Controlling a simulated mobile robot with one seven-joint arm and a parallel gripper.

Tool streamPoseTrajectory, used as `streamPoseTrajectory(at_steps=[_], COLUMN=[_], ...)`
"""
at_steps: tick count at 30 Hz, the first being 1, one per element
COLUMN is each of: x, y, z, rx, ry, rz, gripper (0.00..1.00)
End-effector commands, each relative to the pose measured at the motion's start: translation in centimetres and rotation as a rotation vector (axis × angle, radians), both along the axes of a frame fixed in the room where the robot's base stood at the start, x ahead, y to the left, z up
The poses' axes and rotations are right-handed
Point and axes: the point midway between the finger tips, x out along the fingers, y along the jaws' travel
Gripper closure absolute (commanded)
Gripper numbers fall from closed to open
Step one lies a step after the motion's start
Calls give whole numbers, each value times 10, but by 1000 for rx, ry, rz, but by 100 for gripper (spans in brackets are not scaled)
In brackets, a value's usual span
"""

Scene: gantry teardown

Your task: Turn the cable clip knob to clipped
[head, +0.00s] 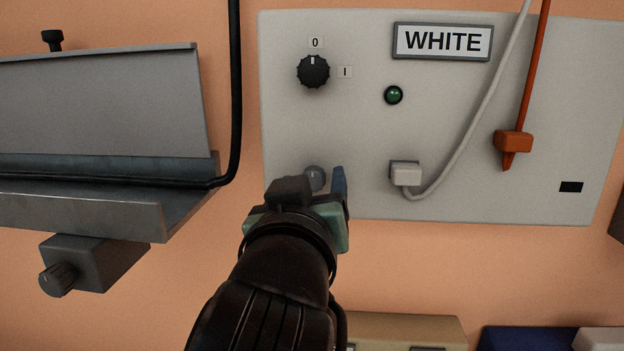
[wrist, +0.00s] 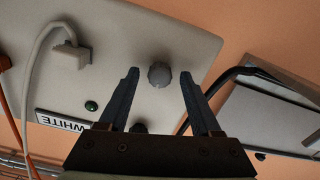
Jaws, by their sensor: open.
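A plain grey round knob (head: 315,176) sits low on the pale panel in the head view, partly hidden by my gripper (head: 318,188). In the wrist view the grey knob (wrist: 160,75) shows between the two open fingertips of my gripper (wrist: 160,82), with gaps on both sides. The fingers hold nothing. Another ridged knob (head: 58,280) sticks out of a grey box under the metal tray at left. No label in view names either one as the cable clip knob.
The pale panel (head: 440,190) also carries a black 0/I knob (head: 313,71), a green lamp (head: 394,95), a white plug (head: 405,174) and an orange plug (head: 513,142). A metal tray (head: 80,210) with a black cable juts out at left. Boxes stand below.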

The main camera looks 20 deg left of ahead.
Motion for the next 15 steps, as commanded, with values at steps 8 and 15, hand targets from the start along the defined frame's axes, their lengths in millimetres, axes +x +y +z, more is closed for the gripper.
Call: streamPoseTrajectory(at_steps=[8,15], x=[0,0], y=[0,0], z=[0,0], rx=[0,0], ry=[0,0], rz=[0,0], gripper=[53,96])
